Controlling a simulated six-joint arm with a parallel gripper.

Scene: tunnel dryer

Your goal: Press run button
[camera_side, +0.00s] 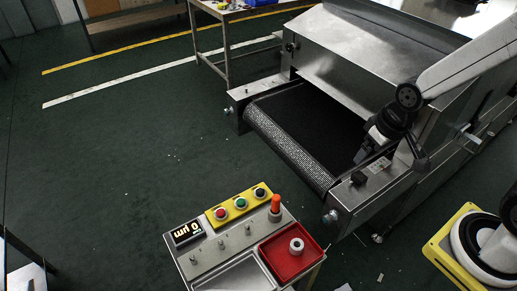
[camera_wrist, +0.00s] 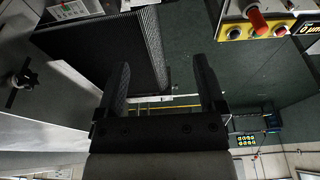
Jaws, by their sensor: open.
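A control console (camera_side: 205,254) stands at the front centre in the side view. Its yellow strip (camera_side: 230,213) carries a red button (camera_side: 221,214), a green button (camera_side: 240,203) and a dark button (camera_side: 259,192). I cannot read which one is labelled run. My gripper (camera_side: 388,160) is over the dryer's outfeed end, right of the console and apart from it. In the wrist view my gripper (camera_wrist: 162,85) is open and empty, and the yellow strip (camera_wrist: 268,34) shows at the upper right, partly behind an orange-red knob (camera_wrist: 257,20).
The orange knob (camera_side: 275,203) stands up beside the buttons. A display (camera_side: 187,232), small toggles, a red tray (camera_side: 291,262) with a white roll and a grey tray share the console. The dryer's belt (camera_side: 305,125) and metal side frame lie close to my gripper. Open green floor lies left.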

